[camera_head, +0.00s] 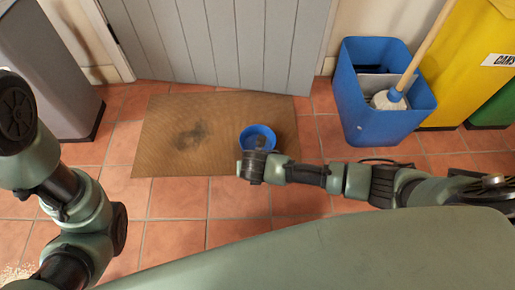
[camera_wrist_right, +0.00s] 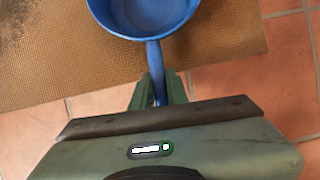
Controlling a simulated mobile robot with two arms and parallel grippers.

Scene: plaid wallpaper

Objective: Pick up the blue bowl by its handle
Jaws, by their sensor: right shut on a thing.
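The blue bowl (camera_head: 258,135) shows over the brown doormat in the head view, partly hidden by my right gripper (camera_head: 254,155). In the right wrist view the bowl (camera_wrist_right: 145,12) is at the top, cut off by the frame edge, and looks empty. Its straight blue handle (camera_wrist_right: 156,62) points down toward my right gripper (camera_wrist_right: 158,88). The gripper's green fingers are on both sides of the handle and shut on it. I cannot tell whether the bowl touches the mat. My left arm shows at the left of the head view, but its gripper is not in view.
The doormat (camera_head: 165,155) lies on red tiles before a grey door (camera_head: 225,40). A blue bin (camera_head: 375,125) holding a long-handled brush (camera_head: 395,98) stands at the right, beside a yellow bin (camera_head: 465,60). A grey bin (camera_head: 45,80) stands at the left. Tiles in front of the mat are clear.

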